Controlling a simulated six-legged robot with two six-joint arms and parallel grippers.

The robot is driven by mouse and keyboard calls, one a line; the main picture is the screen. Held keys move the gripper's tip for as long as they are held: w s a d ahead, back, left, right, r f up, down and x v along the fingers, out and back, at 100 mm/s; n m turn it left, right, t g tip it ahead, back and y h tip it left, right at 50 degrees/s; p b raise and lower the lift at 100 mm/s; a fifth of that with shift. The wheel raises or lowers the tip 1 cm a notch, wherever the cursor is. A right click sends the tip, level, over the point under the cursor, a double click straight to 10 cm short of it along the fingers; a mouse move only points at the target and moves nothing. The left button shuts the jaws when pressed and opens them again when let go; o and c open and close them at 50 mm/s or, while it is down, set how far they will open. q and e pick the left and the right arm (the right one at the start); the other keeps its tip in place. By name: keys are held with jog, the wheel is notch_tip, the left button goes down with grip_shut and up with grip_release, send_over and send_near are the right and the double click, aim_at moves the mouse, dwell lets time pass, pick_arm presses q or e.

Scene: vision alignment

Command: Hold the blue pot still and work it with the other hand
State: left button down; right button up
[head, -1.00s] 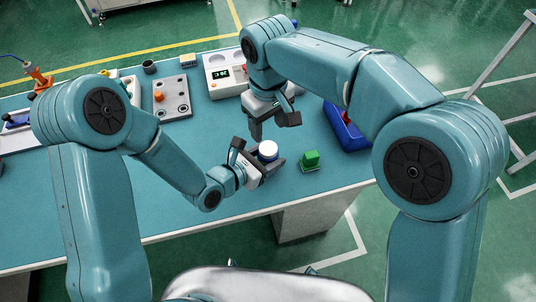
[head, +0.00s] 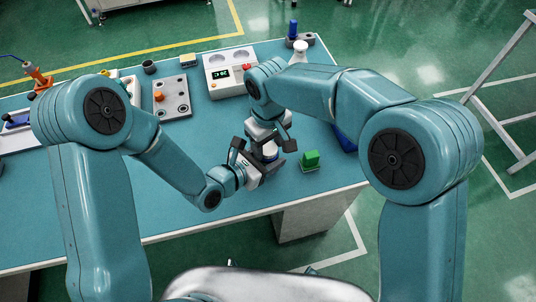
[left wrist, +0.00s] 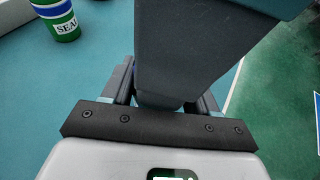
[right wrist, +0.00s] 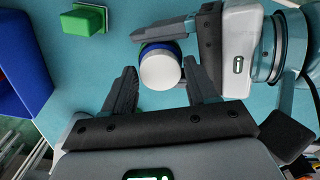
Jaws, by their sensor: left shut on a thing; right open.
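The blue pot (right wrist: 148,48) shows in the right wrist view with a round white top facing the camera. My left gripper (head: 264,160) is shut on the pot from the side, just above the table. My right gripper (right wrist: 160,68) is open above the pot, with its fingers on either side of the white top in that view. I cannot tell if they touch it. In the head view the right gripper (head: 269,142) hides most of the pot. In the left wrist view a large dark part of the right gripper covers the pot.
A green block (head: 310,160) stands right of the grippers, with a blue bin (head: 345,138) behind it. A grey plate with holes (head: 172,98) and a white panel with a display (head: 221,84) lie farther back. A labelled can (left wrist: 57,20) shows in the left wrist view. The table's front left is clear.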

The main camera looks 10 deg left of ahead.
jog(key=c, duration=0.9)
jog(key=o, duration=1.2)
jog(key=shift+o, duration=0.2)
notch_tip(320, 180, up, 12)
jog(key=shift+d+f, duration=0.1)
